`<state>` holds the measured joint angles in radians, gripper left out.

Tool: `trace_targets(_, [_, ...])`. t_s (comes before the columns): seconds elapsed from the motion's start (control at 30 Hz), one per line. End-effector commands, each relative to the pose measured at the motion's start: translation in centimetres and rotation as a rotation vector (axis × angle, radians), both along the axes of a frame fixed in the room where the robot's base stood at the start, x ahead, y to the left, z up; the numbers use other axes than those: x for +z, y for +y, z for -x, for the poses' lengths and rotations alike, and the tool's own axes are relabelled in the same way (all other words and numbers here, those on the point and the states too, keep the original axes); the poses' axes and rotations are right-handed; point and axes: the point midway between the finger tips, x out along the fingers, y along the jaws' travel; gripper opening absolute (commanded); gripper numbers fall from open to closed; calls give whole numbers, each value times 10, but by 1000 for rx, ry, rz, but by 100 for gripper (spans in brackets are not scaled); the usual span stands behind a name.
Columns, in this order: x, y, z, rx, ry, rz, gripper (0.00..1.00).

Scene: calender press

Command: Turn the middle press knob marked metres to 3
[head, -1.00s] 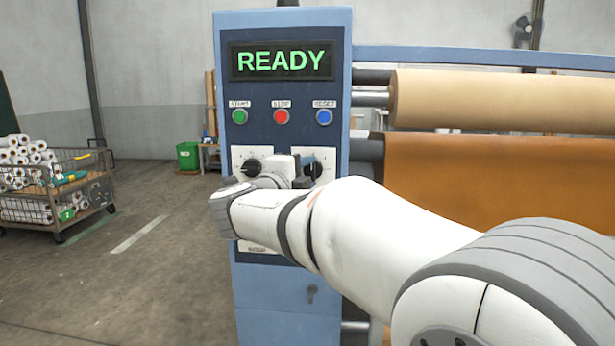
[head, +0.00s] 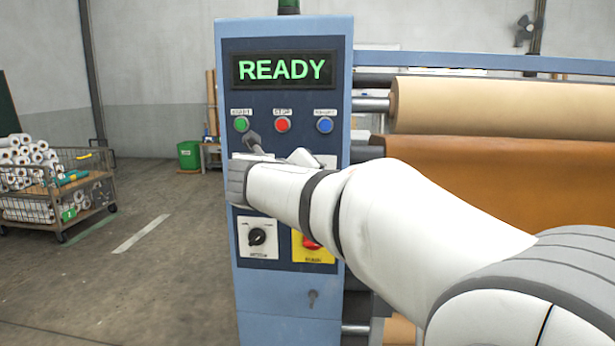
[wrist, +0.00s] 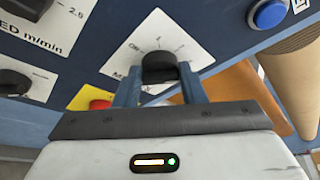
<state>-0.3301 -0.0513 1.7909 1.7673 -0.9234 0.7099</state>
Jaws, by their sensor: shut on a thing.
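In the wrist view a black knob (wrist: 160,68) sits on a white plate whose label starts with "M"; the rest is covered. My gripper (wrist: 158,80) has one finger on each side of this knob and is shut on it. The plate's scale shows above the knob, with "Off" or similar at its left end and small marks I cannot read. I cannot tell where the knob points. The panel display (head: 283,69) reads READY.
Green, red and blue buttons (head: 325,125) lie just above the arm; the blue button (wrist: 270,13) is near the gripper. Below are a black lower knob (head: 257,237) and a red knob on a yellow plate (head: 313,255).

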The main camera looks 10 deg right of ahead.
Motion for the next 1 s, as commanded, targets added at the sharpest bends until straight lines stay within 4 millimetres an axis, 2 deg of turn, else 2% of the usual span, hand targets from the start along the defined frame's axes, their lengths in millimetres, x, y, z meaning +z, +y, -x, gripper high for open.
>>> trace_targets(0.67, [-1,-1,0,-1,-15,-53,14])
trace_targets(0.7, [-1,-1,0,-1,-15,-53,40])
trace_targets(0.93, [0,-1,0,-2,-16,-53,59])
trace_targets(1.0, [0,-1,0,-1,-16,-53,59])
